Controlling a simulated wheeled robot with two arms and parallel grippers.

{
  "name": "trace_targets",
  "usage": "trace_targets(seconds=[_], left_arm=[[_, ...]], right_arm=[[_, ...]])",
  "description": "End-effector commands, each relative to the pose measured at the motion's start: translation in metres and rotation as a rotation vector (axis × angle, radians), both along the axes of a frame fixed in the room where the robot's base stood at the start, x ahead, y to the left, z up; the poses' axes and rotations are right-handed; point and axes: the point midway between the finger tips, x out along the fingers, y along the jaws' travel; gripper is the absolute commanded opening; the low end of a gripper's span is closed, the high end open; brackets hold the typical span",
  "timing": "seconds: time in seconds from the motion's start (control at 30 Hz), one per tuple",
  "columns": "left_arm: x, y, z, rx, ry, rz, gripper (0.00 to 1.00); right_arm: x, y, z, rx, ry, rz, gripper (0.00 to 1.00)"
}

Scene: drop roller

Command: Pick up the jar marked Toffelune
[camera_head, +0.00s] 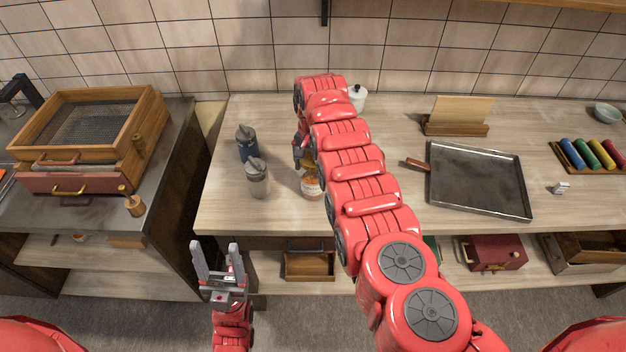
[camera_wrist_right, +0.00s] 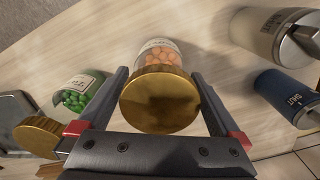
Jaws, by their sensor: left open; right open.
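A clear jar of orange sweets with a gold lid (camera_wrist_right: 160,100) stands between the fingers of my open right gripper (camera_wrist_right: 160,72) in the right wrist view. In the head view this jar (camera_head: 311,188) is on the counter, partly hidden by my right arm. A second jar, of green sweets (camera_wrist_right: 78,94) with a gold lid, is left of the gripper in the wrist view; my arm hides it in the head view. I cannot read the name Toffelune on either jar. My left gripper (camera_head: 216,258) is open and empty in front of the counter.
A blue shaker (camera_head: 247,143) and a grey-white shaker (camera_head: 257,181) stand left of the orange jar. A white lidded pot (camera_head: 357,97) is behind my right arm. A metal tray (camera_head: 478,180) lies to the right. The counter's front left is clear.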

Motion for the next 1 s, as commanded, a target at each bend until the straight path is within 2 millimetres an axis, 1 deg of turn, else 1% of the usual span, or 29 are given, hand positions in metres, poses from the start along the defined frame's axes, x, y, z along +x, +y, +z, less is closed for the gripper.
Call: trace_targets(seconds=[0.07,0.1,0.17,0.2,0.27,0.3,0.37,0.4,0.47,0.5,0.63,1.0], left_arm=[[0.0000,0.0000,-0.0006,0.000,0.000,0.000,0.62],[0.0000,0.0000,-0.0006,0.000,0.000,0.000,0.62],[0.0000,0.0000,-0.0006,0.000,0.000,0.000,0.62],[0.0000,0.0000,-0.0006,0.000,0.000,0.000,0.62],[0.0000,0.0000,-0.0007,0.000,0.000,0.000,0.62],[0.0000,0.0000,-0.0006,0.000,0.000,0.000,0.62],[0.0000,0.0000,-0.0006,0.000,0.000,0.000,0.62],[0.0000,0.0000,-0.0006,0.000,0.000,0.000,0.62],[0.0000,0.0000,-0.0006,0.000,0.000,0.000,0.62],[0.0000,0.0000,-0.0006,0.000,0.000,0.000,0.62],[0.0000,0.0000,-0.0006,0.000,0.000,0.000,0.62],[0.0000,0.0000,0.0007,0.000,0.000,0.000,0.62]], right_arm=[[0.0001,0.0000,-0.0001,0.000,0.000,0.000,1.00],[0.0001,0.0000,-0.0001,0.000,0.000,0.000,0.96],[0.0001,0.0000,0.0000,0.000,0.000,0.000,0.86],[0.0002,-0.0001,0.0001,0.000,0.000,0.000,0.78],[0.0001,0.0000,0.0001,0.000,0.000,0.000,0.68],[0.0001,0.0000,0.0002,0.000,0.000,0.000,0.60],[0.0001,0.0000,0.0003,0.000,0.000,0.000,0.50],[0.0001,0.0000,0.0003,0.000,0.000,0.000,0.42],[0.0002,-0.0001,0.0003,0.000,0.000,0.000,0.32],[0.0002,-0.0001,0.0004,0.000,0.000,0.000,0.24],[0.0002,-0.0001,0.0004,0.000,0.000,-0.001,0.01],[0.0004,-0.0001,0.0025,0.000,-0.001,-0.001,0.00]])
